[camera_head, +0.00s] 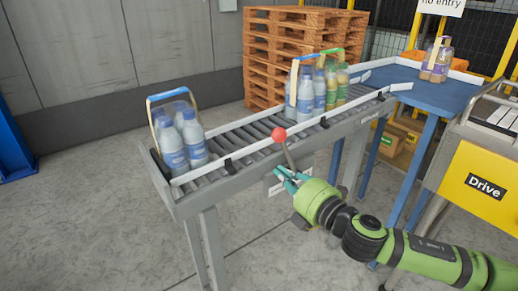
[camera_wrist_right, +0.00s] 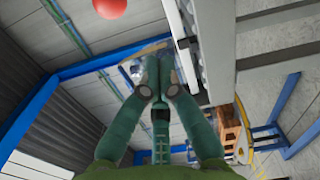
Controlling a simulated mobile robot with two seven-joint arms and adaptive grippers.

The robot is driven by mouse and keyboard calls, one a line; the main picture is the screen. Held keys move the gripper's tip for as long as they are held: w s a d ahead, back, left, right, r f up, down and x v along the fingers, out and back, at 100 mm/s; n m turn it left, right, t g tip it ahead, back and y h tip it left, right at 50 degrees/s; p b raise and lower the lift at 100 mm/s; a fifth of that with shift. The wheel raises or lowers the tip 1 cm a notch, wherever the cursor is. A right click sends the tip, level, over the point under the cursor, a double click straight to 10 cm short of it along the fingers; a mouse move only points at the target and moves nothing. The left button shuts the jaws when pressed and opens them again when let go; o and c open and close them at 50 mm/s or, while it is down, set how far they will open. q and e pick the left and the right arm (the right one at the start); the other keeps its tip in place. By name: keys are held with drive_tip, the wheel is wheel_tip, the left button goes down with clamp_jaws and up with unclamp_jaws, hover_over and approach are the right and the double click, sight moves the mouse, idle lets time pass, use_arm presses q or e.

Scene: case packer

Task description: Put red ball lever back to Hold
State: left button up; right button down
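The red ball (camera_head: 279,135) tops a grey lever rod (camera_head: 288,155) at the front side of the roller conveyor (camera_head: 178,207). The rod leans to the left at its top. My right gripper (camera_head: 284,177) is beside the lower part of the rod, below the ball. In the right wrist view its teal fingers (camera_wrist_right: 158,68) are together, with nothing visible between them. The ball also shows there at the top edge (camera_wrist_right: 111,8), left of the fingertips and apart from them. The rod's lower end is hidden in the head view. My left gripper is not in view.
Bottle packs with carry handles stand on the conveyor, one at the near left end (camera_head: 172,147) and others farther along (camera_head: 318,91). Another pack (camera_head: 437,62) is on the blue table (camera_head: 432,96). A yellow Drive panel (camera_head: 481,187) stands at right. Stacked pallets (camera_head: 270,55) are behind.

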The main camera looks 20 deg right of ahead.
drive_tip(key=shift+s+a+r+n+y, duration=0.3)
drive_tip(key=shift+s+a+r+n, duration=0.25)
drive_tip(key=shift+r, duration=0.2)
drive_tip(key=shift+d, duration=0.1)
drive_tip(key=w+r+p, duration=0.1)
drive_tip(key=w+p, duration=0.4)
drive_tip(key=w, duration=0.4)
drive_tip(key=shift+w+d, duration=0.2)
drive_tip(key=shift+w, duration=0.05)
drive_tip(key=shift+r, duration=0.1)
